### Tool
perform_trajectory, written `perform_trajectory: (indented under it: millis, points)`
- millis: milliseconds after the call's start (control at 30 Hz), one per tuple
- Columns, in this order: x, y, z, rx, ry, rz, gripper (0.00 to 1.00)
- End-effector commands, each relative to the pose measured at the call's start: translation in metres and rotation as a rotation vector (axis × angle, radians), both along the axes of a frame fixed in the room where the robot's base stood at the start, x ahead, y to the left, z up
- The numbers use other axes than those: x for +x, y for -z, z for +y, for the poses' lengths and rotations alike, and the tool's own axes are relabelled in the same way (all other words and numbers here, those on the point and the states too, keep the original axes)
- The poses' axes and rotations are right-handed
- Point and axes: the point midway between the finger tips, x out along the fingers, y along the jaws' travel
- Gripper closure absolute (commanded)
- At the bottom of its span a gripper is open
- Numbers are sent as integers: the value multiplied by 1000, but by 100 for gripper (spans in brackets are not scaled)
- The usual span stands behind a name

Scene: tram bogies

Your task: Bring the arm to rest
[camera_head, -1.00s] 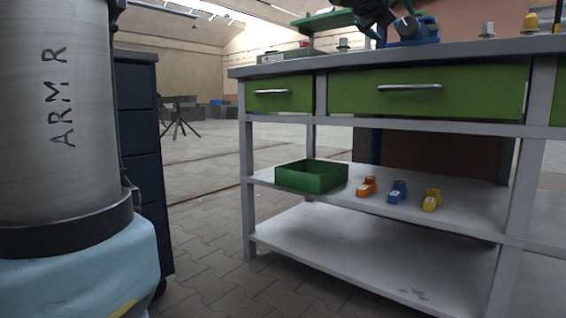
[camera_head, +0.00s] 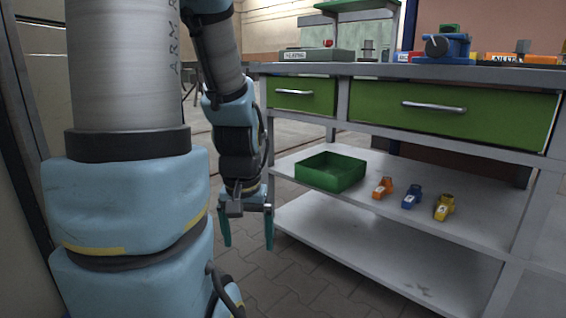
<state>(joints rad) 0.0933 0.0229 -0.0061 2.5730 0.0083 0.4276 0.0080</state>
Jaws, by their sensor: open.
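My arm hangs down in front of the left end of a workbench, with blue and grey links. My gripper (camera_head: 247,232) points downward with its two green fingers apart. It is open and nothing shows between the fingers. It is left of the bench's shelves, over the paved floor, and appears clear of the bench. How far it is from the bench frame is hard to tell.
The workbench (camera_head: 447,72) has green drawers. Its middle shelf holds a green open box (camera_head: 331,172) and orange (camera_head: 383,188), blue (camera_head: 412,197) and yellow (camera_head: 444,207) small items. The lower shelf (camera_head: 360,250) is bare. A blue vise (camera_head: 447,46) stands on top.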

Motion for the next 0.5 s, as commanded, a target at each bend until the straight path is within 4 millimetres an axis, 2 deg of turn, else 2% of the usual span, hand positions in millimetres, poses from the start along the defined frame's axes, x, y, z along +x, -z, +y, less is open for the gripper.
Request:
perform_trajectory:
  millis: [33,267,500]
  points:
    - [6,-27,-4,-8,-8,-14,4]
    - [7,-84,-4,-10,-12,-18,4]
    - [7,-160,-5,-10,-14,-19,4]
